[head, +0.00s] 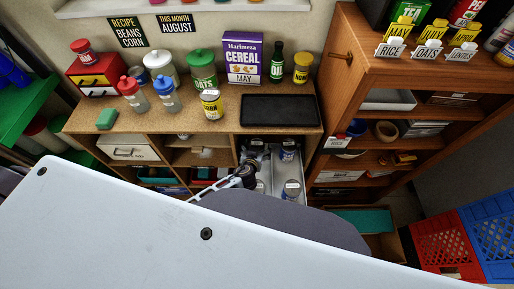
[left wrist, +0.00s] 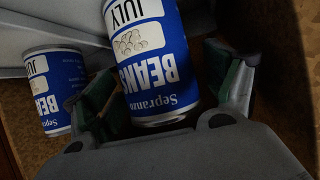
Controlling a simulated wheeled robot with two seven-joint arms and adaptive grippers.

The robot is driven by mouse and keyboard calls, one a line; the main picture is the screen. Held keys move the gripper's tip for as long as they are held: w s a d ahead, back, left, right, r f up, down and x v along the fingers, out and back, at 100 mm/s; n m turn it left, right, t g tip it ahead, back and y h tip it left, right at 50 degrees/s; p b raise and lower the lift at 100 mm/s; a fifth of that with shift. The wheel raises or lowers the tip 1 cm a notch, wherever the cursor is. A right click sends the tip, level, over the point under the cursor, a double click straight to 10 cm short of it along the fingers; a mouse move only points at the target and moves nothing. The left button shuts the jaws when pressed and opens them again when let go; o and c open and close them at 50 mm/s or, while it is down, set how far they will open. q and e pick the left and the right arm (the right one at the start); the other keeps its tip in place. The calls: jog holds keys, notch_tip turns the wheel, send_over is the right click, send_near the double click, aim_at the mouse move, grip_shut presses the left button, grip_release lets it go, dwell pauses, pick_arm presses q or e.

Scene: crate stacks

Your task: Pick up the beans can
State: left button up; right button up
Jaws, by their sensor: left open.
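Two blue-and-white beans cans show in the left wrist view, both labelled JULY. The nearer beans can (left wrist: 155,65) stands between the fingers of my left gripper (left wrist: 165,80), its label upside down in the picture. The other beans can (left wrist: 55,92) is to the left, outside the fingers. My left gripper is open; I cannot tell whether a finger touches the can. In the head view my left gripper (head: 250,163) is down at an open drawer (head: 301,172) under the counter, among several cans, partly hidden by my arm. My right gripper is not in view.
The counter above holds a black tray (head: 279,111), a yellow corn can (head: 211,104), a purple cereal box (head: 243,58) and several jars. A wall sign (head: 128,31) reads RECIPE BEANS CORN; another (head: 176,23) reads THIS MONTH AUGUST. A wooden shelf unit (head: 340,95) stands close right of the drawer.

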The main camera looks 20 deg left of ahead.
pick_arm(q)
jog(key=shift+s+r, duration=0.1)
jog(key=c, duration=1.2)
jog(key=shift+c, duration=1.1)
jog(key=shift+r, duration=0.15)
